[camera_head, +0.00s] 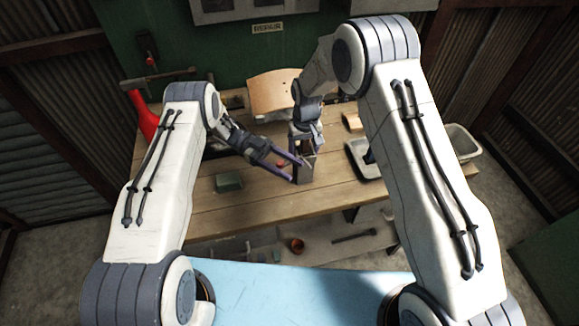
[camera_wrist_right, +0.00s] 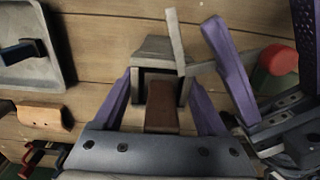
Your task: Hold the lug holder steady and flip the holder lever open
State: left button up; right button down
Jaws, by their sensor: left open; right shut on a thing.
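The lug holder (camera_head: 306,172) is a grey block standing on the workbench; the right wrist view shows its grey body (camera_wrist_right: 152,50) with a brown piece (camera_wrist_right: 162,105) inside. My right gripper (camera_wrist_right: 162,108) is shut on it, with one purple finger along each side. The lever is a grey bar (camera_wrist_right: 207,68) at the holder's side, ending in a red knob (camera_wrist_right: 278,60); the knob (camera_head: 281,163) also shows in the head view. My left gripper (camera_head: 296,171) is open, its purple fingers on either side of the knob. One finger crosses in front of the lever bar; contact is unclear.
A green box (camera_head: 229,181) lies left on the workbench (camera_head: 255,204). A grey tray (camera_head: 364,160) stands right of the holder, and a curved tan piece (camera_head: 273,92) behind. A red bottle-like object (camera_head: 145,118) stands at the left edge. The bench front is mostly clear.

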pick_arm(q)
jog(key=v, duration=0.7)
pick_arm(e)
jog(key=shift+s+f, duration=0.1)
jog(key=shift+f, duration=0.1)
